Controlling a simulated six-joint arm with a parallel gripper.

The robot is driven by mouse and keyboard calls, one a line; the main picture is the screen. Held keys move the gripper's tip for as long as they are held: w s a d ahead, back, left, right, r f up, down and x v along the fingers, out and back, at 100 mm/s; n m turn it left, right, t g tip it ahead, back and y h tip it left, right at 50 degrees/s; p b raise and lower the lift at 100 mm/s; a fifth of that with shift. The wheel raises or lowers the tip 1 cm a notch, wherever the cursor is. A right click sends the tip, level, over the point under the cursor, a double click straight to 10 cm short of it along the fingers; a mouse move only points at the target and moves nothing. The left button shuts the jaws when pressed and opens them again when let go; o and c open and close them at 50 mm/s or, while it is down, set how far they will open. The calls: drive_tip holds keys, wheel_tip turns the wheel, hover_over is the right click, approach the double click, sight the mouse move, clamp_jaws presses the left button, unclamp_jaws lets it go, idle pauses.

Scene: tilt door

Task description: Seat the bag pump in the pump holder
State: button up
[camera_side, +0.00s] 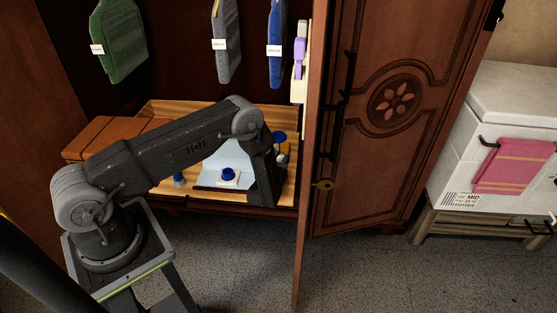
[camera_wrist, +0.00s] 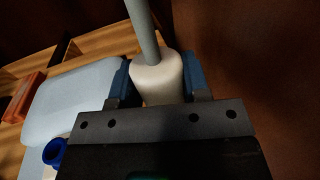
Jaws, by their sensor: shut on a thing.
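The bag pump (camera_wrist: 158,82) is a white cylinder with a grey rod standing out of its top, in the wrist view. My gripper (camera_wrist: 161,76) is shut on it, with a blue finger on each side. In the side view my arm reaches into the cabinet and its lower link hides most of the gripper and pump. I cannot tell for sure which thing is the pump holder. A pale rack with a purple item (camera_side: 299,57) is at the inner edge of the open door, above my gripper.
The open carved door (camera_side: 385,110) stands right of my arm. On the wooden cabinet floor (camera_side: 160,106) are a pale panel (camera_side: 215,152), a blue knob on a white base (camera_side: 228,175) and a brown box (camera_side: 92,133). Green (camera_side: 120,40), grey and blue tagged items hang above.

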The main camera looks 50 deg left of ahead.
drive_tip(key=shift+f, duration=1.65)
drive_tip(key=o, duration=1.1)
drive_tip(key=shift+s, duration=0.1)
drive_tip(key=v, duration=1.3)
drive_tip(key=shift+s+d, duration=0.25)
drive_tip(key=shift+r, duration=0.1)
